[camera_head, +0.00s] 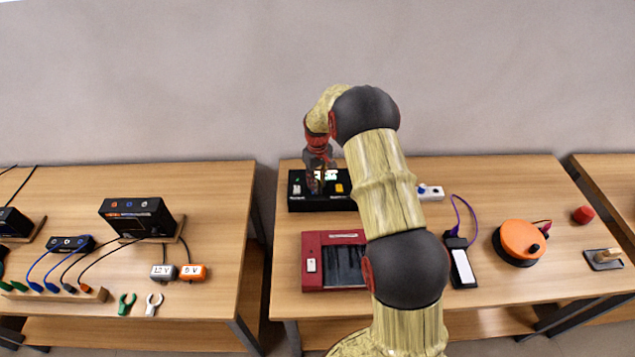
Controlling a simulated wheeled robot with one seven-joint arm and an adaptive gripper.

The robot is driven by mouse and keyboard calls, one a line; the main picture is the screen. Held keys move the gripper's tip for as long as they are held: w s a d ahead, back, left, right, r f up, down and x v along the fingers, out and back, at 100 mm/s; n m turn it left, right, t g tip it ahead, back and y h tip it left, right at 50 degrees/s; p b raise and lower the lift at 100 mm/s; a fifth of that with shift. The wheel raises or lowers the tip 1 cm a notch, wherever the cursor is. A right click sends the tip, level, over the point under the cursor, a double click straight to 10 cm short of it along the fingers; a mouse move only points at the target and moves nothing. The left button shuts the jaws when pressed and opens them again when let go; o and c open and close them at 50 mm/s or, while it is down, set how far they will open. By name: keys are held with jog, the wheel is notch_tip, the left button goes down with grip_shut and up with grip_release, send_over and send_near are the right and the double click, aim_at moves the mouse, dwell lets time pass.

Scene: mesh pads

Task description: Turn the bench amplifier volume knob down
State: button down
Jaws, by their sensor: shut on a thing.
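A black box (305,204), which I take for the bench amplifier, lies at the back left of the middle table. My gripper (317,186) points down onto the top of the box, left of the display. It is shut on what I take to be the volume knob, but the fingers hide the knob, and its setting cannot be read.
A red case (313,270) sits in front of the box, partly behind my arm.

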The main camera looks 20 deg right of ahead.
jog(key=n, duration=0.4)
jog(key=shift+n+p, duration=0.35)
jog(key=shift+n, duration=0.05)
jog(key=n, duration=0.3)
jog(key=shift+n, duration=0.3)
jog(key=n, duration=0.4)
jog(key=shift+w+d+p, duration=0.1)
jog(key=shift+p, duration=0.25)
jog(key=shift+n, duration=1.8)
jog(key=c, duration=1.6)
grip_release()
